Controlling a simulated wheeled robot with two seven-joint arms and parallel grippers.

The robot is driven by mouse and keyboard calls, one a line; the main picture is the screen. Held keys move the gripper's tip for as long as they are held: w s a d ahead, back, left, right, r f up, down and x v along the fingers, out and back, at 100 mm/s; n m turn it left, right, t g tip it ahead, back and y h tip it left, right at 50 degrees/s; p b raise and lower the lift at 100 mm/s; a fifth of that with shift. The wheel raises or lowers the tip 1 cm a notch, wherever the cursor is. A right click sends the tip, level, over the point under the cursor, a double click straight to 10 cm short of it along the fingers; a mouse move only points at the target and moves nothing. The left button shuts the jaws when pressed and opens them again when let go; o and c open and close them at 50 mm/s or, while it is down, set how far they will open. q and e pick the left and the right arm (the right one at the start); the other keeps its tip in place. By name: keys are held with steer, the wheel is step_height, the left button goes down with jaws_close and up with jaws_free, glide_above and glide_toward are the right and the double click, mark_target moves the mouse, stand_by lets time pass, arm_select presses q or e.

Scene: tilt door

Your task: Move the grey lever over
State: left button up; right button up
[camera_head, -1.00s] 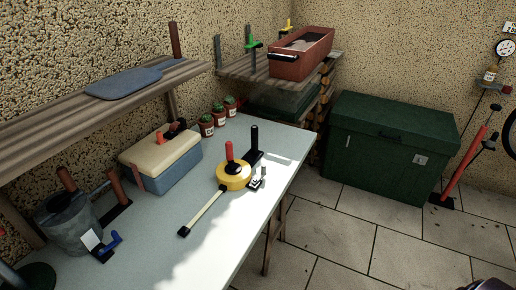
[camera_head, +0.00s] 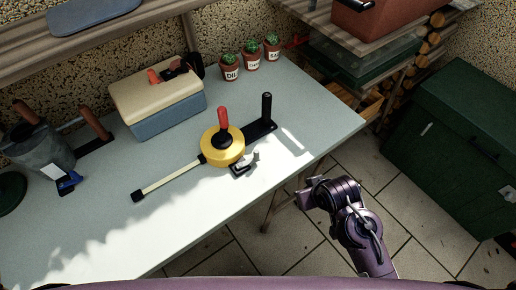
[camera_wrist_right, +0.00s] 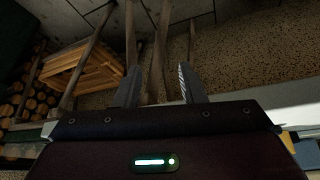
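A yellow round device (camera_head: 222,147) lies on the table, with a red upright handle (camera_head: 223,117), a black upright handle (camera_head: 266,107) and a pale bar (camera_head: 170,180) reaching left. A small grey metal lever (camera_head: 246,162) sits at the device's front right edge, close to the tabletop. My right arm is in the head view, its gripper (camera_head: 307,194) off the table's front edge, right of and apart from the lever. In the right wrist view, its two fingers (camera_wrist_right: 160,86) are spread with nothing between them. My left gripper is not in view.
The grey table (camera_head: 110,232) has free room in front of the device. A blue and cream cooler box (camera_head: 160,103), potted cacti (camera_head: 252,58) and a metal bucket (camera_head: 42,146) stand along its back. A green chest (camera_head: 450,130) stands on the floor at right.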

steer(key=w+a+r+n+t+y, duration=0.1)
steer(key=w+a+r+t, duration=0.15)
steer(key=r, duration=0.55)
step_height(320, 180, up, 8)
steer(key=n+t+y, duration=0.1)
steer(key=n+y, duration=0.2)
steer(key=n, duration=0.2)
glide_above(257, 151)
steer(key=s, duration=0.2)
steer(key=a+r+n+g+y, duration=0.2)
steer(key=a+n+g+y, duration=0.15)
steer(key=a+n, duration=0.6)
steer(key=w+d+f+n+g+h, duration=0.1)
steer(key=d+f+g+h, duration=0.15)
steer(key=d, duration=0.35)
steer(key=w+d+f+g+h, duration=0.1)
steer(key=w+d+g+h, duration=0.15)
steer(key=d, duration=0.35)
steer(key=shift+g+y, duration=0.35)
steer(key=shift+g, duration=0.05)
steer(key=x, duration=0.4)
steer(key=s+b+x, duration=0.1)
steer(key=x, duration=0.2)
